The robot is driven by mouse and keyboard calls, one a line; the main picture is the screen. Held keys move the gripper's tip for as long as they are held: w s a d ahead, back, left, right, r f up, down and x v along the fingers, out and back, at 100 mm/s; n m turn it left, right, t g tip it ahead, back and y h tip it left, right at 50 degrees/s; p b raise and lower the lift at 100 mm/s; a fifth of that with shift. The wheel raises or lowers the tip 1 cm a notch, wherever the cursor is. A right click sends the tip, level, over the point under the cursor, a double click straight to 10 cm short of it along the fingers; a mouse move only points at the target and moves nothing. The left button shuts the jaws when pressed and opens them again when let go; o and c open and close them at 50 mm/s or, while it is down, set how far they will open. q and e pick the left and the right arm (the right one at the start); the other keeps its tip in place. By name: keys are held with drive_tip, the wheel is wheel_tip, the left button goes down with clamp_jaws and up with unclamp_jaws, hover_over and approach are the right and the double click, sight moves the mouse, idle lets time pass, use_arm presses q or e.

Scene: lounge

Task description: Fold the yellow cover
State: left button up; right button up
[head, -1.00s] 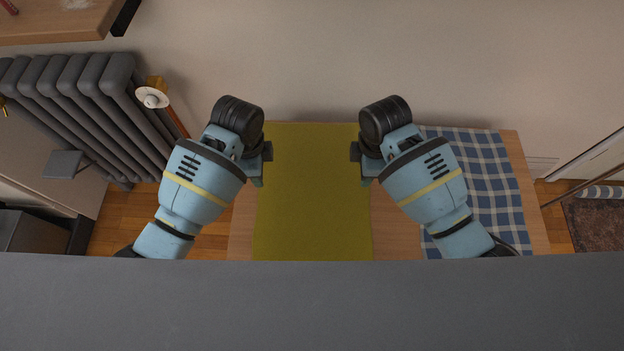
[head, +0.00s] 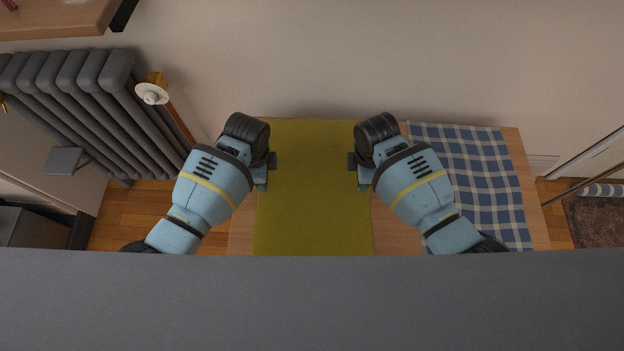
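The yellow cover (head: 312,200) lies flat and spread out on a wooden table (head: 240,235). Its near part is hidden behind a grey surface at the bottom of the head view. My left gripper (head: 266,172) is over the cover's left edge, towards its far half. My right gripper (head: 356,172) is over its right edge at about the same distance. The two grippers face each other across the cover. Their fingers are small and partly hidden by the wrists, so I cannot tell whether they are open, shut or touching the cloth.
A blue and white checked cloth (head: 475,180) lies on the right part of the table, beside my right arm. A wall (head: 330,60) stands behind the table. A grey radiator (head: 85,105) is at the left. A patterned rug (head: 598,225) is on the floor at the right.

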use_arm(q)
drive_tip(key=shift+f, duration=0.25)
use_arm(e)
drive_tip(key=shift+f, duration=0.25)
use_arm(q)
drive_tip(key=shift+f, duration=0.1)
use_arm(e)
drive_tip(key=shift+f, duration=0.1)
use_arm(q)
drive_tip(key=shift+c, duration=0.4)
use_arm(e)
drive_tip(key=shift+c, duration=0.3)
use_arm(q)
drive_tip(key=shift+s+f, duration=0.1)
clamp_jaws()
use_arm(e)
drive_tip(key=shift+s+f, duration=0.1)
clamp_jaws()
